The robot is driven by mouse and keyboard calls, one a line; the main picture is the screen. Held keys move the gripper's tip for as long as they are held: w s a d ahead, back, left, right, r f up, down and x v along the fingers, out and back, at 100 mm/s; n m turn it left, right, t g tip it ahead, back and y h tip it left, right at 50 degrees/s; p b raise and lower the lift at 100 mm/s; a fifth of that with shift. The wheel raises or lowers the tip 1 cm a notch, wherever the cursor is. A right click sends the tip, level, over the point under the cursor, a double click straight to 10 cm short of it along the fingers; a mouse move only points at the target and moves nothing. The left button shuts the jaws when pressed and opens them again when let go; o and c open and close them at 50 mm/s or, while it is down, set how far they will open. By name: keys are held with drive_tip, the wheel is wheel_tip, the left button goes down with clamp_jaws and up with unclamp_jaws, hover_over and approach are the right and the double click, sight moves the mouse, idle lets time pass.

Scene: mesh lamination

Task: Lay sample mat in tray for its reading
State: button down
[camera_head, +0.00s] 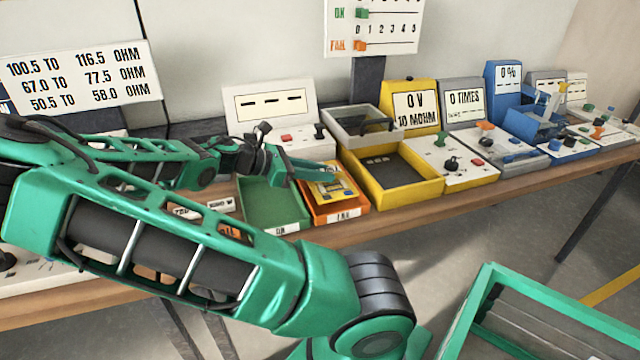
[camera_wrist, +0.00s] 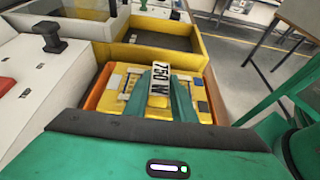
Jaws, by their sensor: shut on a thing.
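The sample mat (camera_head: 332,187) is yellow with small grey and dark patches and a white tag reading 750 W (camera_wrist: 160,82). It also shows in the wrist view (camera_wrist: 193,60). It is in or just above the orange bin (camera_head: 338,216); whether it touches the floor is unclear. My gripper (camera_head: 308,174) is shut on it, with green fingers either side of the tag in the wrist view (camera_wrist: 160,95). The yellow tray (camera_head: 425,186), with a dark bed and a raised clear lid (camera_head: 362,122), stands just right of the orange bin. No mat shows in it.
A green bin (camera_head: 270,205) stands left of the orange bin. A white meter (camera_head: 270,105) with dashes is behind. A yellow meter (camera_head: 415,108) reads 0 V, 10 MOHM. A control box (camera_head: 455,160) with knobs stands right of the tray. More instruments fill the bench rightward.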

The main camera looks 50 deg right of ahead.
sight(313, 183)
drive_tip(key=shift+d+f, duration=0.35)
drive_tip(key=shift+f, duration=1.85)
drive_tip(key=c, duration=1.5)
unclamp_jaws()
drive_tip(key=v, duration=1.2)
drive_tip(key=shift+r, duration=0.1)
